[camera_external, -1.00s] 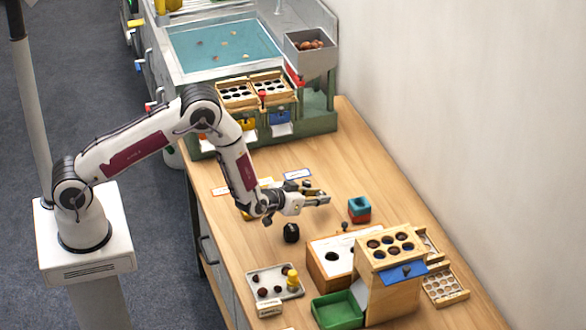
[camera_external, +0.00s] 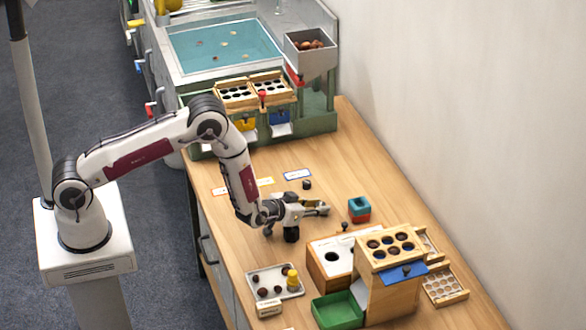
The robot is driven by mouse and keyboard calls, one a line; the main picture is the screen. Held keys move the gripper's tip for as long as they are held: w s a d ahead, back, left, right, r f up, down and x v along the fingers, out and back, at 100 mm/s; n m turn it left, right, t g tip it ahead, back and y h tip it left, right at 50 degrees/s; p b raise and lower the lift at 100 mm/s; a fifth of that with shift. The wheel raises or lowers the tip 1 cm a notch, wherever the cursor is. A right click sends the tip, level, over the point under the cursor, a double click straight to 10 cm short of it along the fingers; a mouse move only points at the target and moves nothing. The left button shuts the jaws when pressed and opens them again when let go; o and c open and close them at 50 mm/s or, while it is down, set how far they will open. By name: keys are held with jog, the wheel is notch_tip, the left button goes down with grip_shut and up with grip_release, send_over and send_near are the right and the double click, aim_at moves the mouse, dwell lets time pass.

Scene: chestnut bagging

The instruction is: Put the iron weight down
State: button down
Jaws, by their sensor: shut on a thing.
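My gripper (camera_external: 318,208) is low over the middle of the wooden table, its fingers pointing right. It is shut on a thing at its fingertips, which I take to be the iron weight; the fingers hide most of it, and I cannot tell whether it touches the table. A black rounded object (camera_external: 291,235) stands on the table just in front of the gripper, its top partly covered by it. A small dark cylinder (camera_external: 307,185) stands behind the gripper.
A blue and red block (camera_external: 359,209) stands right of the gripper. In front are a wooden box with holes (camera_external: 328,273), a taller wooden stand (camera_external: 392,295), a green tray (camera_external: 338,311) and a grey tray (camera_external: 262,272). Table behind the block is clear.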

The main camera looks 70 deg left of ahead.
aim_at(291, 233)
jog(key=c, duration=1.7)
grip_release()
jog(key=shift+r, duration=0.15)
jog(key=shift+s, duration=0.1)
jog(key=shift+v, duration=5.9)
jog(key=shift+d+r, duration=0.1)
jog(key=shift+r, duration=0.05)
